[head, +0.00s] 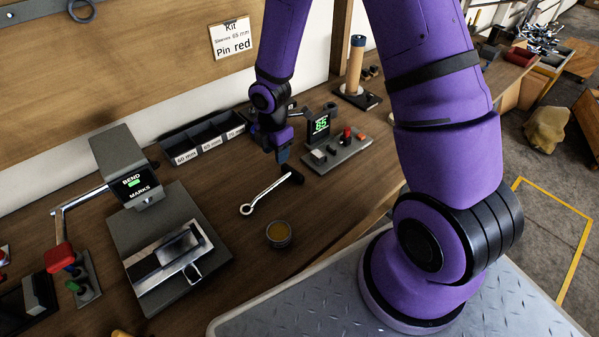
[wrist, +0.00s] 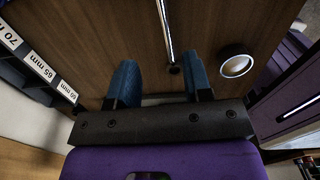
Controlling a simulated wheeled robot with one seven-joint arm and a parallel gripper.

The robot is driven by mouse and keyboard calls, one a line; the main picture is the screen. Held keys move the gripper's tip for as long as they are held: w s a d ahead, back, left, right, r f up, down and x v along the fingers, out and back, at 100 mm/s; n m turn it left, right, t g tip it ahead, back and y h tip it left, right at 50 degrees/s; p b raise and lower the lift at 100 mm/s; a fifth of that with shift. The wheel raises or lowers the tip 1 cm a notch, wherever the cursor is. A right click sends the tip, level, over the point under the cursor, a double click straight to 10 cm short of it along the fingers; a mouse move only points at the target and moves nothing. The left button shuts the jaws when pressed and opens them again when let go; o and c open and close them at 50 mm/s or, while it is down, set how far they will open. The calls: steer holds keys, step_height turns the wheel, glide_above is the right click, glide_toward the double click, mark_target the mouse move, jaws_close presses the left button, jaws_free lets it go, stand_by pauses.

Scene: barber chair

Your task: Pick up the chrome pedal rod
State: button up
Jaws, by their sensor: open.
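The chrome pedal rod (head: 268,193) lies on the wooden bench, with a ring eye at its lower left end and a dark end at its upper right. In the wrist view the rod (wrist: 164,28) runs down from the top edge, and its dark end shows between the finger tips. My gripper (head: 283,156) hangs over the bench near the rod's dark end, pointing down. In the wrist view my gripper (wrist: 163,65) is open, its blue fingers on either side of the rod's line. It holds nothing. The exact gap to the rod is hard to judge.
A round tin (head: 279,235) stands right of the ring end. A bending fixture (head: 168,245) is to the left. A labelled bin tray (head: 203,137) stands behind, and a gauge with a small display (head: 337,150) is close to the gripper's right. Bare bench surrounds the rod.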

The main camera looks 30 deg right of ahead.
steer(key=f, duration=0.2)
glide_above(280, 179)
step_height(280, 179, down, 4)
steer(key=shift+d+f, duration=0.15)
steer(key=shift+f, duration=2.9)
steer(key=shift+s, duration=0.1)
steer(key=shift+c, duration=0.3)
jaws_close()
